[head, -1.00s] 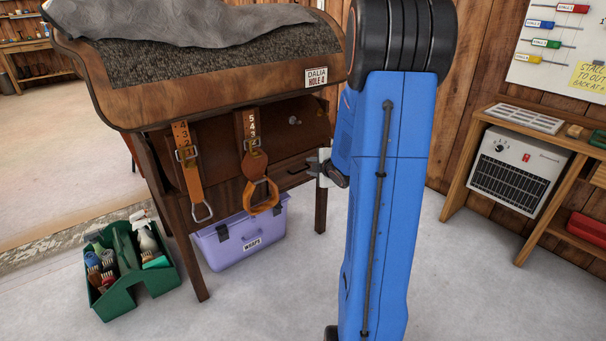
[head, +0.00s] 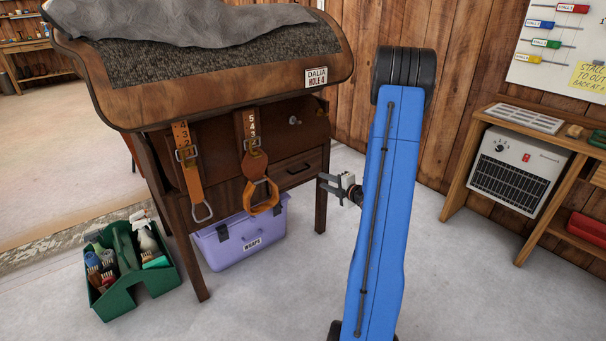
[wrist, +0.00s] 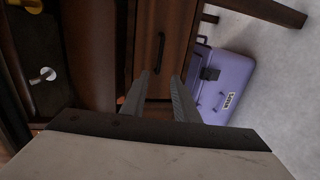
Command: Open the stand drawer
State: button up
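The stand is a dark wooden saddle stand (head: 184,190) at left centre in the head view. Its drawer (head: 285,181) has a brown front with a dark bar handle (head: 299,169), and it looks shut in its frame. The drawer front (wrist: 171,78) and handle (wrist: 157,50) also show upright in the wrist view. My gripper (head: 323,183) is open and empty, to the right of the drawer and apart from the handle. In the wrist view the two fingers of my gripper (wrist: 157,84) point toward the drawer front, with the handle beyond their tips.
Two hanging straps (head: 186,165) with buckles and an orange loop (head: 262,197) hang before the stand. A purple box (head: 243,236) sits beneath it, and a green caddy (head: 150,284) at left. A heater (head: 517,172) stands at right. The floor between is clear.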

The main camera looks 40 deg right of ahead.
aim_at(301, 171)
jog(key=x, duration=1.5)
jog(key=shift+w, duration=0.2)
grip_shut()
